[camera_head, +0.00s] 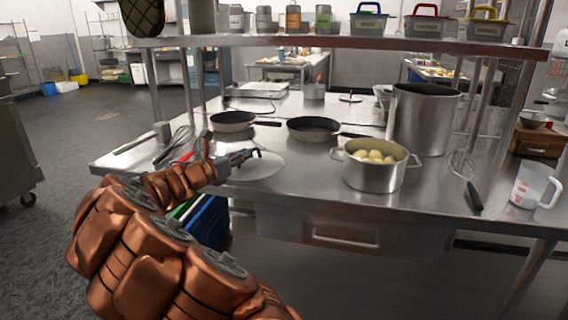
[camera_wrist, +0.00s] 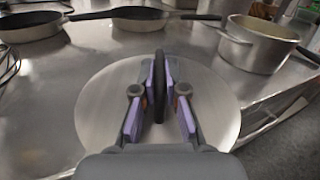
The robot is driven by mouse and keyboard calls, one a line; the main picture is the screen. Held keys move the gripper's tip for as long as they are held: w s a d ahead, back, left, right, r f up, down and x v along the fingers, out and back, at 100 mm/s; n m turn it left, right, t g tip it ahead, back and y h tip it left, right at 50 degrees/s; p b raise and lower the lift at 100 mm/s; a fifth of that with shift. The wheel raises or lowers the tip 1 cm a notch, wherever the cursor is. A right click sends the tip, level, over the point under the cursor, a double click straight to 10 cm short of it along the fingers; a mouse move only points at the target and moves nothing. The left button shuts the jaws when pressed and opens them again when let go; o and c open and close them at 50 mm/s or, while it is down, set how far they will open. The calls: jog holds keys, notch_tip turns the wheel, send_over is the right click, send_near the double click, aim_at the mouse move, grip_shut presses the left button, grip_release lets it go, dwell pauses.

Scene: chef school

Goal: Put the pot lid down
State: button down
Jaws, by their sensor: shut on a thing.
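The pot lid is a flat, round metal disc (camera_head: 262,168) with a dark upright handle; it also shows large in the wrist view (camera_wrist: 100,105). My gripper (camera_head: 248,157) is shut on the lid's handle, with its purple-padded fingers on both sides of it in the wrist view (camera_wrist: 160,88). The lid lies flat over the left front part of the steel table (camera_head: 310,190). I cannot tell whether it touches the tabletop. The open metal pot (camera_head: 372,181) with pale potatoes inside stands to the right of the lid; the wrist view also shows this pot (camera_wrist: 255,52).
Two frying pans (camera_head: 232,122) (camera_head: 313,129) stand behind the lid. A whisk (camera_head: 178,143) lies to the left. A tall stockpot (camera_head: 420,120) stands behind the potato pot. A measuring jug (camera_head: 532,186) is at the right. A shelf (camera_head: 330,41) runs overhead.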

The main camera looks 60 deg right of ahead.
aim_at(259, 167)
jog(key=s+d, duration=0.1)
jog(key=d, duration=0.3)
jog(key=s+d+f, duration=0.1)
jog(key=s+d, duration=0.1)
jog(key=d, duration=0.3)
jog(key=s+d, duration=0.1)
jog(key=d, duration=0.4)
jog(key=shift+s+d+f+b, duration=0.15)
jog(key=shift+s+b, duration=0.1)
jog(key=shift+b, duration=0.15)
jog(key=shift+f, duration=1.8)
jog(key=c, duration=1.2)
grip_release()
jog(key=shift+w+a, duration=0.15)
jog(key=shift+a, duration=2.85)
jog(key=shift+w+a, duration=0.15)
jog(key=shift+a, duration=2.8)
